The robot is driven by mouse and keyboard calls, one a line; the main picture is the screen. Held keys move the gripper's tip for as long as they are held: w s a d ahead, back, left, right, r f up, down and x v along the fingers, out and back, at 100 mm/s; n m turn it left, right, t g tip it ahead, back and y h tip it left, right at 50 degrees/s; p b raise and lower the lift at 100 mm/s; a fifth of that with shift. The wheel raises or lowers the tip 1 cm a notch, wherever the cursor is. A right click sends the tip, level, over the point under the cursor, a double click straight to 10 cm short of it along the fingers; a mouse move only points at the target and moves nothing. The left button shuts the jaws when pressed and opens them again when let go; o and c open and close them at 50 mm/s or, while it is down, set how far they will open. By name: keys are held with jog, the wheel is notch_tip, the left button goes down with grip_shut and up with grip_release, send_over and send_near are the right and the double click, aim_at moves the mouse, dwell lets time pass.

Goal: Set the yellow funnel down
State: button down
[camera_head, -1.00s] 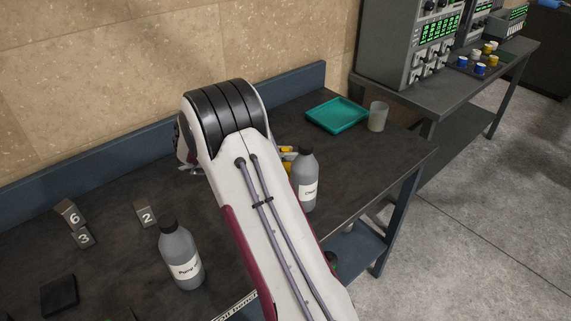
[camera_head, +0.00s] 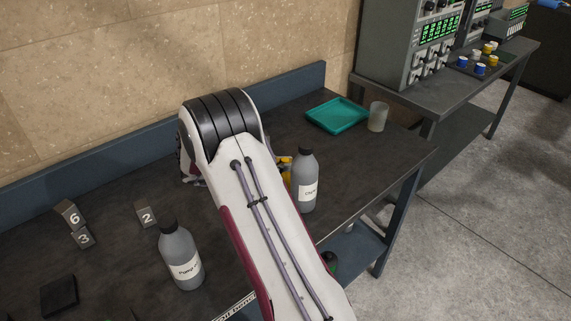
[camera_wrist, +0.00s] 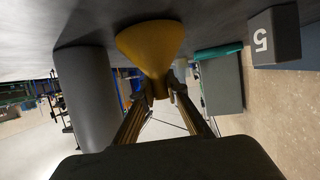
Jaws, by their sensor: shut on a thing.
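The yellow funnel (camera_wrist: 150,42) shows in the wrist view, with its wide mouth against the dark bench top (camera_wrist: 215,18) and its narrow neck towards me. My gripper (camera_wrist: 157,84) is shut on the neck, one finger on each side. I cannot tell whether the rim touches the bench or is just above it. In the head view my arm hides most of the gripper. A small yellow patch (camera_head: 285,163) shows between my arm and a grey bottle (camera_head: 305,183); I cannot tell whether it is the funnel.
A grey bottle (camera_wrist: 86,95) stands left of the funnel in the wrist view, and a block marked 5 (camera_wrist: 273,38) is to the right. A teal tray (camera_head: 337,115) and a beaker (camera_head: 378,117) are at the far right. Another labelled bottle (camera_head: 179,256) stands left of my arm.

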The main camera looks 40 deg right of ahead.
jog(key=shift+f, duration=0.1)
jog(key=c, duration=2)
grip_release()
jog(key=v, duration=1.2)
